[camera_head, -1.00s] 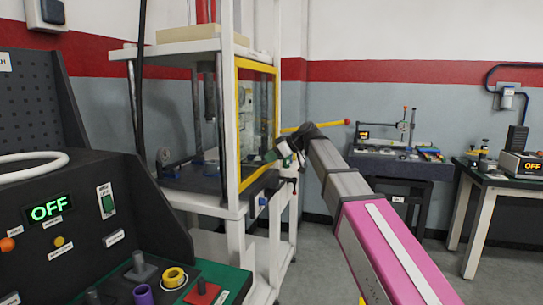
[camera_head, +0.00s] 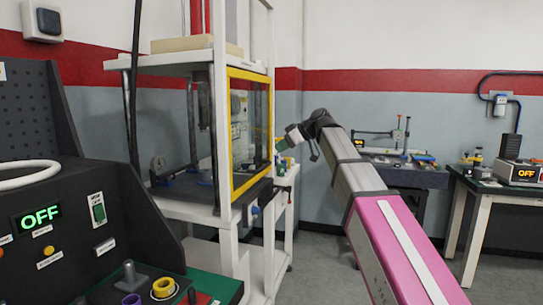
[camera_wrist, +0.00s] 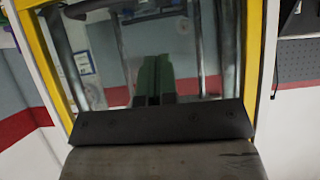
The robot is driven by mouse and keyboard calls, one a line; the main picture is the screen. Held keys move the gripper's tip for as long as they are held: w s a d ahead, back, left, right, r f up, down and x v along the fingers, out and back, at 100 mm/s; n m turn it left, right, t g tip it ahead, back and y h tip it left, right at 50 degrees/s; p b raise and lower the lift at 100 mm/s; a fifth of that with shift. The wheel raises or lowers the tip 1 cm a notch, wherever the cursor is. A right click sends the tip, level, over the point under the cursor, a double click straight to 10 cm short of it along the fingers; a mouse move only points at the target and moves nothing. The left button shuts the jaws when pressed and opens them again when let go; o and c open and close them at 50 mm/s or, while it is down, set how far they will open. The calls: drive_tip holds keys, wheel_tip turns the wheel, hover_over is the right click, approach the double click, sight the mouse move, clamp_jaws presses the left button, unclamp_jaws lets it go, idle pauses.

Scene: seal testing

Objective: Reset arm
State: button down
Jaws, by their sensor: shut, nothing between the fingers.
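My arm reaches from the lower right to the test cabinet, bent at the wrist. My gripper (camera_head: 282,145) is at its end, beside the right edge of the cabinet's yellow-framed clear door (camera_head: 233,140). In the wrist view my gripper's green fingers (camera_wrist: 153,78) are together with nothing held between them. They point at the clear panel inside the yellow frame (camera_wrist: 262,60). Whether the fingertips touch the door cannot be told.
A black control panel (camera_head: 75,215) with a green OFF display stands at left. Past my arm are a dark bench (camera_head: 405,176) with instruments and a table (camera_head: 490,186) with a device showing OFF. Grey floor shows between the cabinet and the benches.

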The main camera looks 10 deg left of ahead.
drive_tip(key=d+f+m+h, duration=0.25)
drive_tip(key=d+f, duration=0.35)
drive_tip(key=f, duration=0.5)
drive_tip(key=d+f+m+t+h, duration=0.1)
drive_tip(key=d+f+m, duration=0.3)
drive_tip(key=d+f, duration=0.45)
drive_tip(key=d+f+m+h, duration=0.25)
drive_tip(key=d+f, duration=0.25)
drive_tip(key=f, duration=0.7)
drive_tip(key=s+d+f+m+h, duration=0.1)
drive_tip(key=s+d+f+m, duration=0.1)
drive_tip(key=s+d+f, duration=0.3)
drive_tip(key=s+d+f+m+g+h, duration=0.1)
drive_tip(key=s+d+f+m+h, duration=0.1)
drive_tip(key=s+d+f, duration=0.4)
drive_tip(key=s+d+f+m+g+h, duration=0.1)
drive_tip(key=s+d+f+m, duration=0.3)
drive_tip(key=f, duration=0.9)
drive_tip(key=s+d+h, duration=0.1)
drive_tip(key=d, duration=0.2)
drive_tip(key=shift+s+d+f, duration=0.35)
drive_tip(key=shift+f, duration=0.05)
